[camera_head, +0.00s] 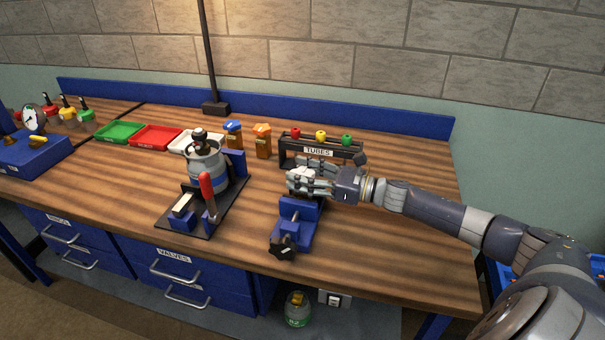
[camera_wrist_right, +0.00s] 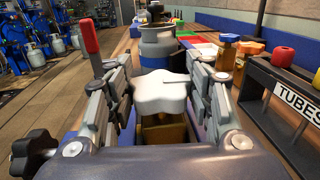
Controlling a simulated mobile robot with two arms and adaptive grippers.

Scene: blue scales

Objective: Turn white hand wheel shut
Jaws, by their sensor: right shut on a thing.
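The white hand wheel (camera_wrist_right: 160,93) has rounded lobes and sits between the two fingers of my right gripper (camera_wrist_right: 162,85) in the right wrist view. The fingers are shut on its sides. Below it a brass-coloured body shows in part. In the head view the white wheel (camera_head: 302,172) is partly covered by my right gripper (camera_head: 308,180), which reaches in from the right above a blue vise (camera_head: 298,222). The vise has a black star knob (camera_head: 282,246) at its front, also at the lower left of the wrist view (camera_wrist_right: 32,150). My left gripper is not in view.
A "TUBES" rack (camera_head: 318,152) with coloured caps stands just behind my right gripper. A grey vessel with a red lever (camera_head: 208,190) stands left of the vise. The bench right of the vise is clear.

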